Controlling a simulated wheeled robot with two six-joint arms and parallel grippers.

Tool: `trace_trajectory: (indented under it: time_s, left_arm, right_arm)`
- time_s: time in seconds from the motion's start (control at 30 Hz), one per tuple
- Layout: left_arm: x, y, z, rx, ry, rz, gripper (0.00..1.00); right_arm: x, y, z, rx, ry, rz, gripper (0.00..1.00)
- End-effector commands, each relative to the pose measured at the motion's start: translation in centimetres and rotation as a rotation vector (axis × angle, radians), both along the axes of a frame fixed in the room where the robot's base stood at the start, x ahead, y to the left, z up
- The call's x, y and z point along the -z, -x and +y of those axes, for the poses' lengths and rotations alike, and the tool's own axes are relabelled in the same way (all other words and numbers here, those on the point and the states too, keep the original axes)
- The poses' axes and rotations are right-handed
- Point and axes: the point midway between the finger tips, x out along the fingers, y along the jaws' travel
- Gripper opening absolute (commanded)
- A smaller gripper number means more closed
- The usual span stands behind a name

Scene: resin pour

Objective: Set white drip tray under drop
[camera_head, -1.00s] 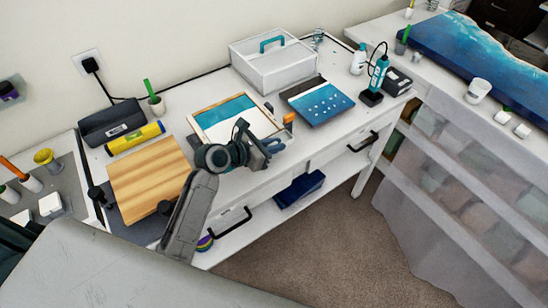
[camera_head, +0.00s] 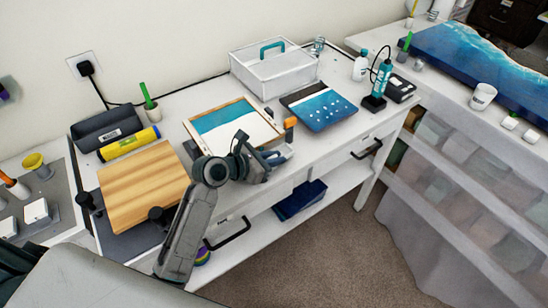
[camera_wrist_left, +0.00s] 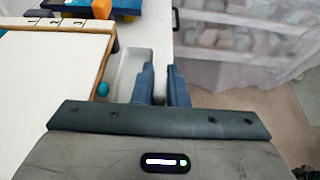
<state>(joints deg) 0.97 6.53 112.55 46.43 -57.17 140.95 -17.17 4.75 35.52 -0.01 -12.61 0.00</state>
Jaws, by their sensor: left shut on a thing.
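The white drip tray (camera_wrist_left: 132,62) is a shallow, narrow tray along the panel's right edge in the left wrist view. In the head view a small part of the tray (camera_head: 287,151) shows beside my left gripper (camera_head: 272,158), which hides the rest. My left gripper's blue fingers (camera_wrist_left: 161,72) are shut on the tray's right-hand wall. A teal drop (camera_wrist_left: 102,89) shows at the edge of the framed blue-and-white panel (camera_wrist_left: 45,90), left of the tray. The panel (camera_head: 232,125) lies on the white table. My right gripper is out of view.
A blue dotted board (camera_head: 319,107) and an orange object (camera_head: 290,124) lie behind the tray. A wooden board (camera_head: 143,192) lies to the left. A white box (camera_head: 272,72) and a teal torch-like tool (camera_head: 379,80) stand farther back. Open floor lies past the table's front edge.

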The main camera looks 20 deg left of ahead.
Motion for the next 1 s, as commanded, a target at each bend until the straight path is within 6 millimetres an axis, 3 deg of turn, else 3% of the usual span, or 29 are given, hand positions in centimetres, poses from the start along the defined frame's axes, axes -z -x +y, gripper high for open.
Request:
trace_trajectory:
  time_s: [0.37,0.4,0.5,0.8,0.97,1.0]
  left_arm:
    - [1.0,0.0,0.0,0.000,0.000,0.000,0.00]
    - [1.0,0.0,0.0,0.000,0.000,0.000,0.15]
    - [1.0,0.0,0.0,0.000,0.000,0.000,0.34]
    - [0.9,0.0,0.0,0.000,-0.001,-0.001,0.35]
    - [-0.3,0.0,0.0,0.002,-0.001,-0.005,0.35]
    - [-0.9,0.5,0.4,0.001,-0.004,0.002,0.35]
  right_arm:
    - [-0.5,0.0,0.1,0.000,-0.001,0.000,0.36]
    - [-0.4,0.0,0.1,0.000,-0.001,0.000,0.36]
    - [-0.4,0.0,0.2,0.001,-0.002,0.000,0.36]
    - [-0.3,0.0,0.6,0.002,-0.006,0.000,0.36]
    - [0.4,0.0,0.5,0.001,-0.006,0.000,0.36]
    - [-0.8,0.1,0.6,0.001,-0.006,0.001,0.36]
